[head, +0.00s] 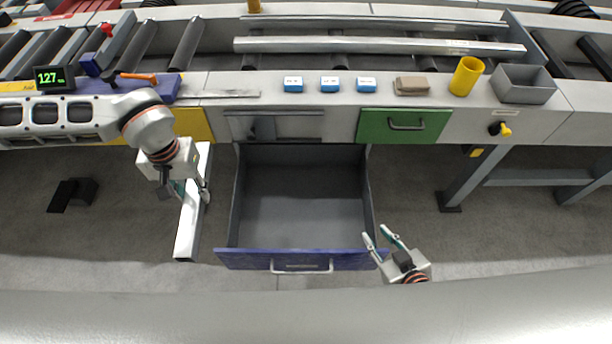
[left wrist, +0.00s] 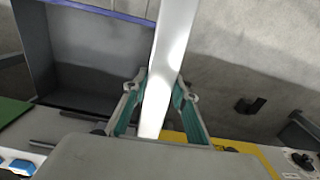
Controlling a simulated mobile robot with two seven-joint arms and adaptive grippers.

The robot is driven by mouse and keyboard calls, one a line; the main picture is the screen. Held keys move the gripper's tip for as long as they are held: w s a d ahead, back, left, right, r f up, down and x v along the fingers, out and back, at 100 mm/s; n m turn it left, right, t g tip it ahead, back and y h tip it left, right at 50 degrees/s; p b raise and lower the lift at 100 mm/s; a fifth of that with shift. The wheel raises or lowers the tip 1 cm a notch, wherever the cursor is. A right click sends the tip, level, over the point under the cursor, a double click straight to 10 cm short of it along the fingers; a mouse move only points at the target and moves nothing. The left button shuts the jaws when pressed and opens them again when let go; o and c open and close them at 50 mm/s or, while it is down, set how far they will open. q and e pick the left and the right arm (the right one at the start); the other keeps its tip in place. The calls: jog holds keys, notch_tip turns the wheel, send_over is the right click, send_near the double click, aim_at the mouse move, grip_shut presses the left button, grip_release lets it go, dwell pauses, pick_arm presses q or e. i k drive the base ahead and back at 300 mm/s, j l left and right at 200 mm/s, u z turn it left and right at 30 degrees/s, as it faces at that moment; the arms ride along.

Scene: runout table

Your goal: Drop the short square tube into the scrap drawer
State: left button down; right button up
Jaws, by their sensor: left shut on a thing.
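A short square tube (head: 188,232), pale and shiny, hangs left of the open drawer in the head view. My left gripper (head: 203,188) is shut on it, and the tube also shows between the fingers in the left wrist view (left wrist: 170,60). The scrap drawer (head: 305,200) is pulled out, grey inside and empty, with a blue-purple front and a bar handle. It also shows at upper left in the left wrist view (left wrist: 95,45). The tube is beside the drawer, not over it. My right gripper (head: 378,236) is open and empty by the drawer's front right corner.
A green closed drawer (head: 403,125) is right of the open one. On the bench are blue boxes (head: 330,84), a yellow cup (head: 466,76), a grey bin (head: 523,84) and a long square tube (head: 380,46) on the rollers. A dark object (head: 72,194) lies on the floor at left.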

aim_at(297, 224)
jog(key=l+u, duration=0.2)
jog(key=l, duration=1.25)
jog(key=k, duration=0.05)
